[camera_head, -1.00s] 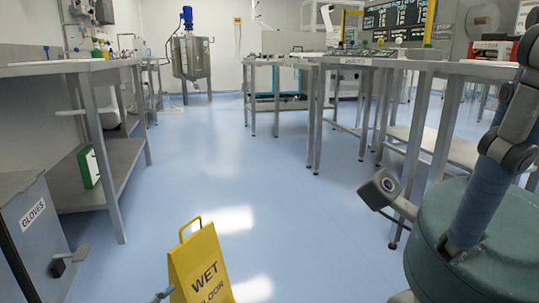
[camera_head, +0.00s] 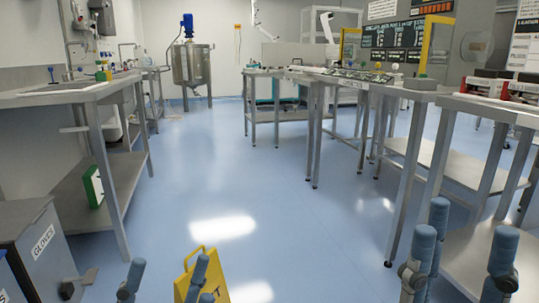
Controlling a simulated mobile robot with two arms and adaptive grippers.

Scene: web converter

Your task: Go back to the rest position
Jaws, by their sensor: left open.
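My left gripper (camera_head: 167,264) is at the bottom edge, left of centre. Its blue-tipped fingers point up and stand apart, with nothing between them. One finger overlaps the yellow wet-floor sign (camera_head: 186,286) behind it. My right gripper (camera_head: 467,228) is at the bottom right. Its blue-tipped fingers also point up, spread wide and empty, in front of the right-hand metal table. The palms and most of both arms are below the picture.
A steel bench (camera_head: 62,97) runs along the left, with a grey gloves bin (camera_head: 38,240) in front. Metal tables (camera_head: 335,78) stand centre and right, holding equipment. A steel tank (camera_head: 191,65) stands at the back. The blue floor (camera_head: 270,200) between them is clear.

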